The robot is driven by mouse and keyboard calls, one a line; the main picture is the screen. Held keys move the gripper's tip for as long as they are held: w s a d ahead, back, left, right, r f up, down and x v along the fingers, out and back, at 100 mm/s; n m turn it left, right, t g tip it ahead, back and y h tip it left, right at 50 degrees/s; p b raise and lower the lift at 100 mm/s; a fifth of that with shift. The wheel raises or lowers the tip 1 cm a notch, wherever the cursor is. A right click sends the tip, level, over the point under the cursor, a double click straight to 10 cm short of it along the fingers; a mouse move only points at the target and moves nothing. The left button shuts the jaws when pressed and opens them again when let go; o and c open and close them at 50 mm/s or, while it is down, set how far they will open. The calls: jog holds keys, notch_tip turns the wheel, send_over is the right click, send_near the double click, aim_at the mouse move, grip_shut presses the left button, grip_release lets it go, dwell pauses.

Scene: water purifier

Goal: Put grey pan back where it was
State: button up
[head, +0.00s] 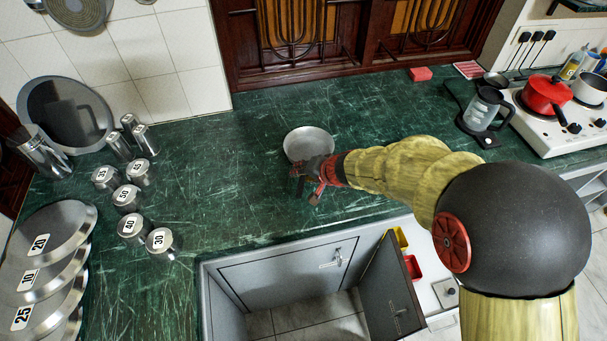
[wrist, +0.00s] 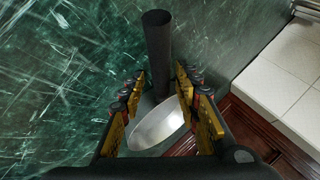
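The grey pan (head: 308,143) is on the green countertop, near its middle, with its round bowl showing in the head view. In the wrist view, its bowl (wrist: 160,126) lies beyond and between my fingers. Its dark handle (wrist: 158,45) rises between the fingertips toward the camera. My gripper (head: 314,180) is at the near side of the pan, where it hides the handle in the head view. In the wrist view, my gripper's fingers (wrist: 160,80) are apart, on either side of the handle, with narrow gaps. I cannot tell whether either finger touches it.
Metal canisters (head: 129,198) and numbered lids (head: 44,245) stand at left. A kettle (head: 482,108) and a stove with a red pot (head: 545,94) are at right. Below the front edge, a cabinet door (head: 390,285) hangs open. The counter (head: 225,170) left of the pan is clear.

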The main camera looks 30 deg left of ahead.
jog(key=shift+d+r+p, duration=0.1)
jog(key=shift+r+p, duration=0.2)
jog(key=shift+r, duration=0.05)
jog(key=p+v, duration=0.3)
jog(key=v, duration=0.8)
jog(key=shift+d, duration=0.2)
jog(key=shift+s+r, duration=0.1)
jog(key=shift+r, duration=0.05)
jog(key=s+d+r+h, duration=0.1)
jog(key=s+d+r, duration=0.3)
jog(key=d+r, duration=1)
jog(key=s+d+r+h, duration=0.1)
jog(key=s+d, duration=0.3)
jog(key=d, duration=0.4)
jog(key=s+d+r+t+h, duration=0.1)
jog(key=s+d+h, duration=0.2)
jog(key=s+d, duration=0.2)
jog(key=s+d+r+m+t+h, duration=0.1)
jog(key=s+d, duration=0.3)
jog(key=d, duration=0.7)
jog(key=shift+s+d+h, duration=0.2)
jog(key=shift+s+h, duration=0.1)
jog(key=shift+h, duration=0.3)
